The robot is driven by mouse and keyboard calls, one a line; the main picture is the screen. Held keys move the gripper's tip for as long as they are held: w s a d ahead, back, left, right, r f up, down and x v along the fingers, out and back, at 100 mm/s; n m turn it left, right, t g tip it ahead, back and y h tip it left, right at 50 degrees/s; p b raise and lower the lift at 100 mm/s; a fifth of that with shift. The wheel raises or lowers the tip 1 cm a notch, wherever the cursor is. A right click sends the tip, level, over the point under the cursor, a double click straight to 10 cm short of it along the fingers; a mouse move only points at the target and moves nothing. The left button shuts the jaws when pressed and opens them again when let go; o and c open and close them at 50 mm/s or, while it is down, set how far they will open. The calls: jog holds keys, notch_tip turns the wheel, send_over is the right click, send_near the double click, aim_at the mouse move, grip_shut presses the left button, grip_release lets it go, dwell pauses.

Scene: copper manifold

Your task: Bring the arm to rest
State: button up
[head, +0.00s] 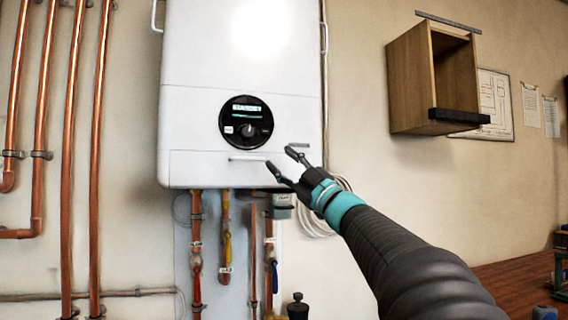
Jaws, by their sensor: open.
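My gripper (281,160) is open and empty. It reaches in from the lower right, with its fingers pointing up and left. In the picture it overlaps the lower right part of a white wall-mounted boiler (240,60). One view does not tell me whether the fingers touch the casing. The boiler has a round black control panel (246,122) with a lit display and a knob. A small handle (248,158) sits on the lower panel, left of my fingertips.
Copper pipes (68,160) run up the wall at left. Pipes with yellow, red and blue valve handles (228,246) hang below the boiler. A coiled white cable (312,220) hangs behind my gripper. An open wooden cabinet (408,82) is at upper right. Bare wall lies below it.

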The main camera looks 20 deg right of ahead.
dwell(0.4)
jog(key=w+d+f+m+t+h, duration=0.2)
jog(key=w+d+f+m+h, duration=0.35)
jog(key=d+m+h, duration=0.35)
jog(key=s+d+f+m+g+h, duration=0.1)
jog(key=d+f+m+g+h, duration=0.2)
jog(key=f, duration=0.4)
jog(key=s+d+f+m+g+h, duration=0.1)
jog(key=d+f+m+g+h, duration=0.15)
jog(key=f+h, duration=0.35)
jog(key=s+a+f+m+g, duration=0.1)
jog(key=s+a+f+g, duration=0.2)
jog(key=s+f, duration=0.4)
jog(key=s+a+f+m+g+y, duration=0.1)
jog(key=s+a+f+g, duration=0.1)
jog(key=s+f+g, duration=0.45)
jog(key=s+a+f+m, duration=0.1)
jog(key=s+a+f, duration=0.3)
jog(key=f, duration=0.6)
jog(key=s+a+f+g+y, duration=0.1)
jog(key=s+a+f+y, duration=0.1)
jog(key=s+a, duration=0.3)
jog(key=s+a+f+n+g+y, duration=0.1)
jog(key=s+a+f, duration=0.4)
jog(key=s, duration=0.7)
jog(key=shift+s+a+y, duration=0.4)
jog(key=shift+a, duration=0.35)
